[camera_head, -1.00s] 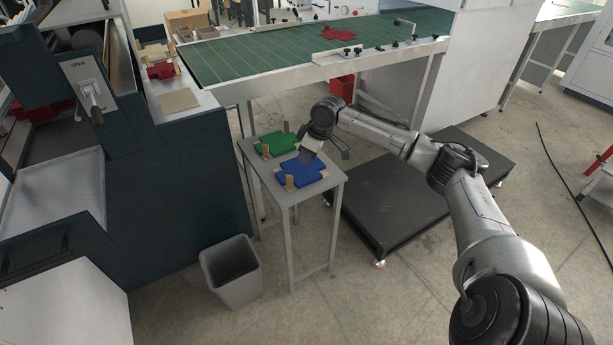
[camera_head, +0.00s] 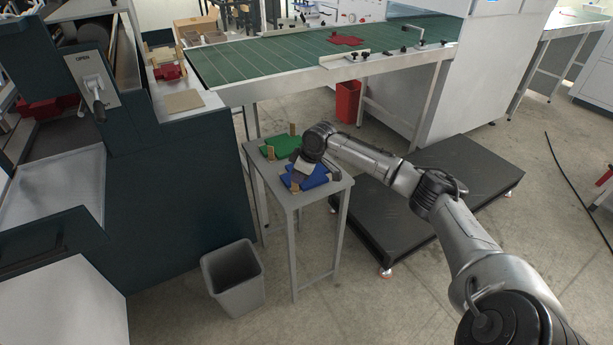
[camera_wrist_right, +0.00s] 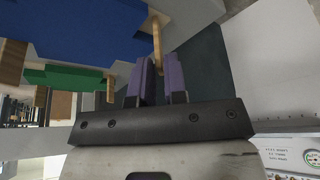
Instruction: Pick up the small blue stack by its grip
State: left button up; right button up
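The small blue stack (camera_head: 312,178) lies on a small grey table, with an upright wooden grip (camera_head: 295,187) at its near-left side. My right gripper (camera_head: 297,172) is low over the blue stack's left part and hides some of it. In the right wrist view the blue stack (camera_wrist_right: 80,28) fills the upper left. There my right gripper (camera_wrist_right: 160,72) has its two purple fingers apart, and a wooden grip (camera_wrist_right: 157,38) lines up with the gap between them. I cannot tell whether they touch it. My left gripper is out of view.
A green stack (camera_head: 278,146) with wooden grips lies behind the blue one on the grey table (camera_head: 290,205). It also shows in the wrist view (camera_wrist_right: 70,78). A grey bin (camera_head: 233,278) stands in front, a black platform (camera_head: 430,205) to the right, and a green conveyor (camera_head: 270,62) behind.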

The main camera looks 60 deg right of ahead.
aim_at(294, 191)
jog(key=b+x, duration=0.2)
jog(key=x, duration=0.2)
jog(key=shift+w+f, duration=0.1)
jog(key=shift+f, duration=0.05)
jog(key=shift+c, duration=0.2)
grip_shut()
